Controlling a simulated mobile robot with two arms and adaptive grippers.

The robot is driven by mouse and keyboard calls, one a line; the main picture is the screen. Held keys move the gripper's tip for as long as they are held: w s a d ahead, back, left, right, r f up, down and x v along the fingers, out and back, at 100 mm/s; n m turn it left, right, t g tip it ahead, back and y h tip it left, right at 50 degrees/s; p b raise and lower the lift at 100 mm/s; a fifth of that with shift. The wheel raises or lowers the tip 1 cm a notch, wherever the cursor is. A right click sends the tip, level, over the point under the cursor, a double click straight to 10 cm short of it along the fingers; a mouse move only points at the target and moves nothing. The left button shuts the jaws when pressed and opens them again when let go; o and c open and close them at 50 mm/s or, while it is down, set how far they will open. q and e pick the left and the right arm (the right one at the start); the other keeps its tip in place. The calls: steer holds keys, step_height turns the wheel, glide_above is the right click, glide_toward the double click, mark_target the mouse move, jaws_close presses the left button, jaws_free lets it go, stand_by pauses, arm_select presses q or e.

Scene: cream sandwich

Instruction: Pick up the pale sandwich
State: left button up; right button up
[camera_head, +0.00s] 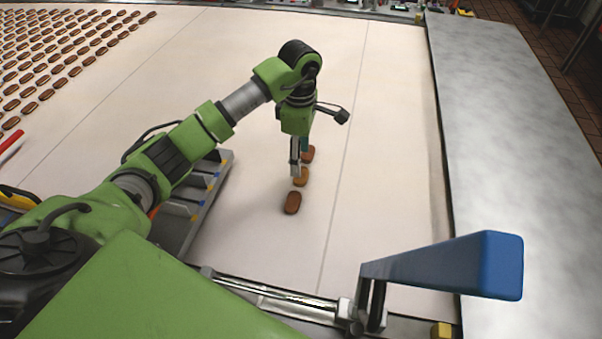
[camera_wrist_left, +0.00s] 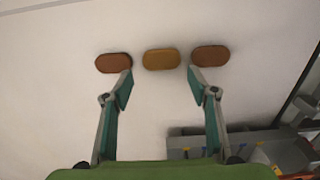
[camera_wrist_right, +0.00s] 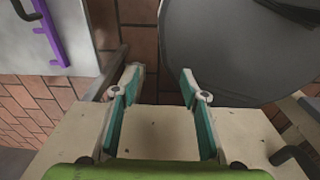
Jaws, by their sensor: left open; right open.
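The pale sandwich (camera_head: 300,177) is tan and lies on the white belt between two darker brown sandwiches. The nearer brown one (camera_head: 292,203) and the farther brown one (camera_head: 308,153) line up with it. In the left wrist view the pale sandwich (camera_wrist_left: 161,59) sits in the middle of the row, between the brown ones (camera_wrist_left: 114,63) and (camera_wrist_left: 210,56). My left gripper (camera_head: 298,168) is open and points down over the row; its fingertips (camera_wrist_left: 158,78) lie to either side of the pale sandwich, with nothing between them. My right gripper (camera_wrist_right: 160,82) is open and empty, away from the belt.
Many brown sandwiches (camera_head: 60,55) lie in rows at the far left of the belt. A grey divider rack (camera_head: 205,200) stands left of the row. A blue-ended lever (camera_head: 490,265) is at the front right, beside a metal counter (camera_head: 510,130). The belt right of the row is clear.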

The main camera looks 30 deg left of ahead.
arm_select(q)
steer(key=shift+f, duration=0.25)
steer(key=f+p, duration=0.1)
steer(key=f, duration=0.1)
steer(key=f+p, duration=0.1)
steer(key=shift+s+d+f+p, duration=0.2)
steer(key=shift+d+f+p, duration=0.05)
steer(key=shift+p, duration=0.05)
steer(key=shift+f, duration=0.65)
steer(key=shift+w, duration=0.1)
arm_select(e)
steer(key=r, duration=0.2)
steer(key=shift+w+a+r, duration=0.2)
steer(key=shift+a+r, duration=0.1)
steer(key=shift+r, duration=0.1)
arm_select(q)
steer(key=c, duration=0.5)
